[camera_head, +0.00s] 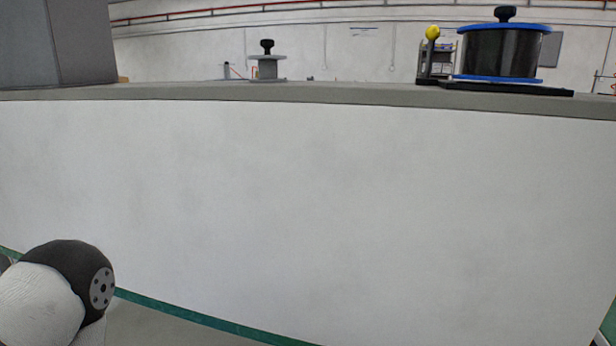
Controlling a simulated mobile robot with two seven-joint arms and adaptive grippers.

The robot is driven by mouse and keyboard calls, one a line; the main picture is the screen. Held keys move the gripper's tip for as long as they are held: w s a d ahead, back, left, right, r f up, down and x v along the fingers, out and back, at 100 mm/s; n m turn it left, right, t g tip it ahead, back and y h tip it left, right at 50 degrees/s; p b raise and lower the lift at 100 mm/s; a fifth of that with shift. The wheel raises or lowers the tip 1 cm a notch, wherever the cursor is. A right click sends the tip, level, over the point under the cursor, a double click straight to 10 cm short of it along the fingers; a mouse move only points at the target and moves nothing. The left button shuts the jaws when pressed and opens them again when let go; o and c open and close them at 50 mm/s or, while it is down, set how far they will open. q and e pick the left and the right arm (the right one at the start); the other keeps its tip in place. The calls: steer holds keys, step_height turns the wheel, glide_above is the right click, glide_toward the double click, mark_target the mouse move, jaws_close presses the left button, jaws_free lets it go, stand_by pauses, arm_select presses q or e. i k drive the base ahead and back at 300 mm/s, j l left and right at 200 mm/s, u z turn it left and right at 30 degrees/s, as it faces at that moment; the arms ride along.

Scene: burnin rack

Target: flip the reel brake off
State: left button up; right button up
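The reel (499,53) has blue flanges, a dark wound body and a black knob on top. It stands on a flat black base (508,89) on the counter at the upper right of the head view. The brake lever with a yellow ball (432,33) stands upright just left of the reel, on a dark bracket (430,72). A white and black link of my arm shows at the lower left, well below the counter top. Neither gripper is in view.
The grey counter top (340,93) crosses the view above a tall white front panel (330,200). A small grey spool with a black knob (267,66) stands at its middle. A large grey box (55,44) stands at the left. The counter between spool and lever looks clear.

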mark_target(432, 33)
steer(key=i+l, duration=0.3)
steer(key=l+u, duration=0.2)
steer(key=l, duration=0.2)
steer(key=k+l+u, duration=0.2)
steer(key=l, duration=0.15)
steer(key=l+u, duration=0.2)
steer(key=l, duration=0.2)
steer(key=k+l+u, duration=0.3)
steer(key=l+u, duration=0.15)
steer(key=k+l+u, duration=0.65)
steer(key=u, duration=0.2)
steer(key=k+l+u, duration=0.1)
steer(key=k+u, duration=0.2)
steer(key=k, duration=0.6)
